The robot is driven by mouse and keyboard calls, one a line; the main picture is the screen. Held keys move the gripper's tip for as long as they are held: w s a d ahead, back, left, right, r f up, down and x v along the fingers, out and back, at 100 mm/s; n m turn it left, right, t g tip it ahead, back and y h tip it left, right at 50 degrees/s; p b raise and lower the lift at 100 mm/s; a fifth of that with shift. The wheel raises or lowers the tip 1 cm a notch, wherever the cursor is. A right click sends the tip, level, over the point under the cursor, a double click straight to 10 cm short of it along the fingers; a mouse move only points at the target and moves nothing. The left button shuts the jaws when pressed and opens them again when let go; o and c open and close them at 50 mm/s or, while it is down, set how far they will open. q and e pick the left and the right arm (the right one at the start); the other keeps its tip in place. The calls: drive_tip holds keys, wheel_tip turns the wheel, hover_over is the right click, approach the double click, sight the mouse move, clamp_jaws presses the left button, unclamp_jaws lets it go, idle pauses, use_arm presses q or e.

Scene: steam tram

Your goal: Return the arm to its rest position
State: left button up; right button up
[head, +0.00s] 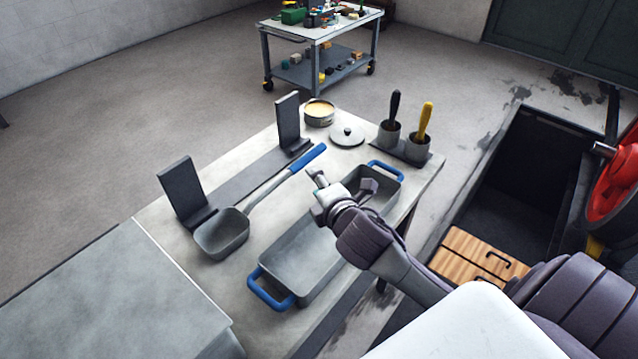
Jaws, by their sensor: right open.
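My right arm comes in from the lower right. Its right gripper (334,190) is over the grey tray with blue handles (300,262), above the work table (165,232). The gripper is open and I see nothing held in it. The gripper and forearm hide part of the tray. My left gripper is not in view.
A ladle with a blue handle (222,235) rests left of the tray by two dark upright plates (181,187). A tin (319,113), lid (347,136) and two cups with handled tools (418,147) stand behind. An open pit (520,180) and red wheel (612,185) lie right.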

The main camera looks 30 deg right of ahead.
drive_tip(key=shift+s+r, duration=0.1)
drive_tip(key=shift+s, duration=0.2)
